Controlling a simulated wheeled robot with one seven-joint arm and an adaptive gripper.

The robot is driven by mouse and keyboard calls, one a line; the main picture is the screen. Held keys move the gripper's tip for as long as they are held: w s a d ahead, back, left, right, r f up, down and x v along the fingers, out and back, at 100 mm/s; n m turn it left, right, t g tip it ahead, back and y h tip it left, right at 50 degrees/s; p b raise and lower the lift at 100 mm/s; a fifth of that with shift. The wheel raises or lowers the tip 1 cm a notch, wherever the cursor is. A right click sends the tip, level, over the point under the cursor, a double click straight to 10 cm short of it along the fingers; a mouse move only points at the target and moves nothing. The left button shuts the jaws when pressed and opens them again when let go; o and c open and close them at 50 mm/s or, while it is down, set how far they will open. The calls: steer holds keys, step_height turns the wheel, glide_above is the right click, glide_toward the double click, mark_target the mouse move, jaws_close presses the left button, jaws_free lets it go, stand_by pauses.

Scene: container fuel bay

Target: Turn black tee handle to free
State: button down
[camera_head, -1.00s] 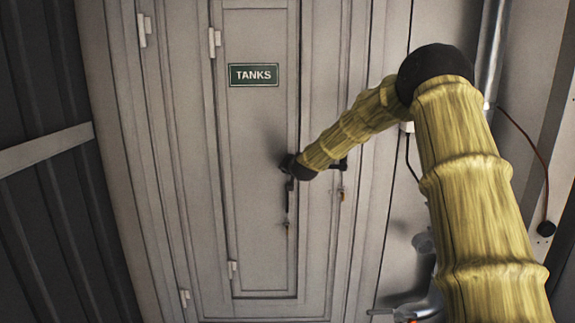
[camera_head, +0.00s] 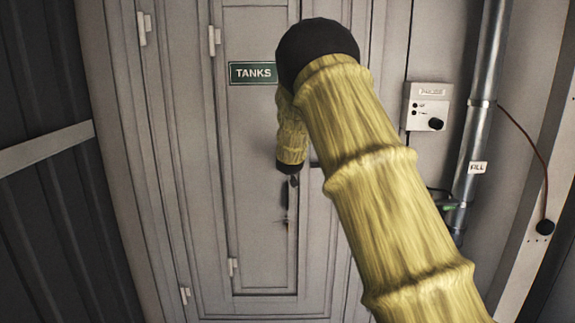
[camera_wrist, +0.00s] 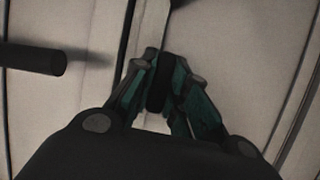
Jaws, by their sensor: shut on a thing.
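The grey door with the green TANKS sign (camera_head: 252,73) fills the middle of the head view. My gripper (camera_wrist: 160,85) has its green-grey fingers shut on a dark piece, the black tee handle (camera_wrist: 161,72), at the door. Only part of the handle shows between the fingers, so its angle is hard to tell.
A black round bar (camera_wrist: 35,58) sticks in from the left in the wrist view, apart from my fingers. Right of the door are a grey control box (camera_head: 428,107) with a black knob and a metal pipe (camera_head: 478,125) labelled FILL. Dark ribbed wall stands at left.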

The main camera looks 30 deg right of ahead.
stand_by(0.5)
steer(key=c, duration=1.4)
jaws_free()
steer(key=v, duration=1.2)
